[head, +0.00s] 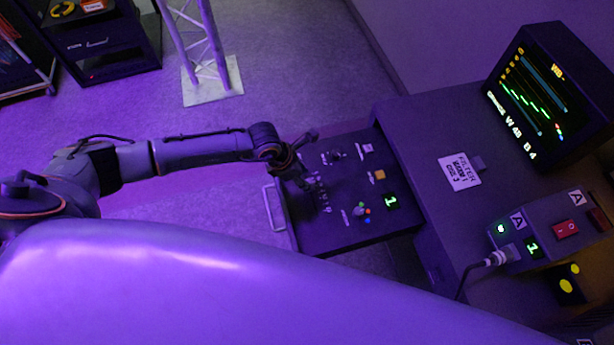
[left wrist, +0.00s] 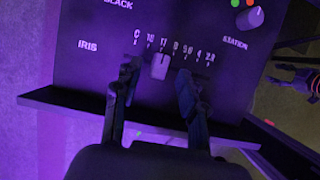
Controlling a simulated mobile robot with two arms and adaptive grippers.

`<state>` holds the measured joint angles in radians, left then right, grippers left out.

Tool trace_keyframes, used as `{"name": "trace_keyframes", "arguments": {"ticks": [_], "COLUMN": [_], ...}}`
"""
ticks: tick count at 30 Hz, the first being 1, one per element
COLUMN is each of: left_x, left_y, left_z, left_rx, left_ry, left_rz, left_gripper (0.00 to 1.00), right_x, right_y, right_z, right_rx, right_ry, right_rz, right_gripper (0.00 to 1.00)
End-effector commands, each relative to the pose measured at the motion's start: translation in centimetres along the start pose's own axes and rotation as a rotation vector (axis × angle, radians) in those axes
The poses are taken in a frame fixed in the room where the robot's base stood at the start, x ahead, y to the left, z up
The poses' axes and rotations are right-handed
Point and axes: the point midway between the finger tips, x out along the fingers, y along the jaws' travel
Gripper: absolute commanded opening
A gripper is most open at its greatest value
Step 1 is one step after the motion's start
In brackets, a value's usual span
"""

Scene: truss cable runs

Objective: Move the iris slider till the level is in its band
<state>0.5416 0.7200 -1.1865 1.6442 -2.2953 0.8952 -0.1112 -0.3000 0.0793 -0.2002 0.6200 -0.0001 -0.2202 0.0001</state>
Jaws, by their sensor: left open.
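The iris slider (left wrist: 160,65) is a pale knob on a dark panel (head: 340,232), on a scale of marks beside the word IRIS in the left wrist view. My left gripper (left wrist: 157,80) is open, with one finger on each side of the knob; I cannot tell whether either touches it. In the head view my left gripper (head: 306,178) is over the panel's left part and hides the slider. The level monitor (head: 532,98) shows a slanting row of green dashes, blue lines and a white reading that looks like W 48 B 4. My right gripper is out of view.
The panel also has a station knob (left wrist: 250,18) with coloured lights, an orange button (head: 379,175) and a green 1 display (head: 391,201). A box with red switches (head: 565,229) and a plugged cable (head: 487,263) stand right. A truss foot (head: 212,82) is behind.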

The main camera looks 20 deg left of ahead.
Motion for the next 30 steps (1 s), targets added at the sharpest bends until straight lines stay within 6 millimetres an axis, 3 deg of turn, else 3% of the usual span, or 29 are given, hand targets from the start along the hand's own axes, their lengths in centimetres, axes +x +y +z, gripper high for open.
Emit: {"name": "trace_keyframes", "arguments": {"ticks": [6, 16, 22, 30], "left_x": [2.0, 2.3, 2.3, 2.3], "left_y": [0.0, 0.0, 0.0, 0.0], "left_z": [0.1, 0.0, 0.0, 0.0], "left_rx": [0.0, -0.001, -0.001, -0.001], "left_ry": [-0.001, -0.001, -0.001, -0.001], "left_rz": [-0.001, 0.0, 0.0, 0.0], "left_gripper": [0.41, 0.41, 0.03, 0.0], "right_x": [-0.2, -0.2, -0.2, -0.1], "right_y": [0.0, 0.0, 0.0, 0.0], "right_z": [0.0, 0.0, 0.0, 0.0], "right_rx": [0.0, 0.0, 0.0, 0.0], "right_ry": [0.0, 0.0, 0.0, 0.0], "right_rz": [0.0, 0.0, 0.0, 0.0], "right_gripper": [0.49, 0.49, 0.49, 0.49]}}
